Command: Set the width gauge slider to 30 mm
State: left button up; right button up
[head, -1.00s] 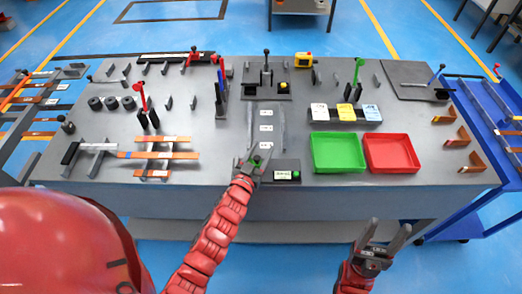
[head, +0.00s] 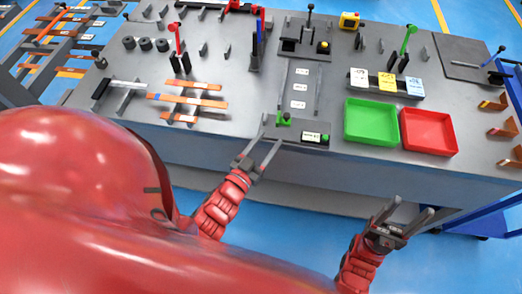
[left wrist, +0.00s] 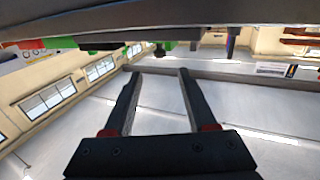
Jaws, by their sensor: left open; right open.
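A dark block with a green knob (head: 284,120) and a small lit display (head: 314,137) sits at the front edge of the grey table, below a plate with several white labels (head: 299,88). I take this for the width gauge; the reading is too small to tell. My left gripper (head: 270,135) is open and empty, its fingers at the table's front edge just left of and below the knob. The left wrist view shows the same open fingers (left wrist: 158,82) with nothing between them. My right gripper (head: 412,208) is open and empty in front of the table.
A green tray (head: 371,123) and a red tray (head: 429,132) stand right of the gauge. Copper bars on a rack (head: 187,101) lie to the left. A lever press (head: 305,42) stands behind. The floor before the table is clear.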

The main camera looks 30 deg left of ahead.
pick_arm(q)
jog(key=shift+s+a, duration=0.15)
jog(key=shift+s, duration=1.35)
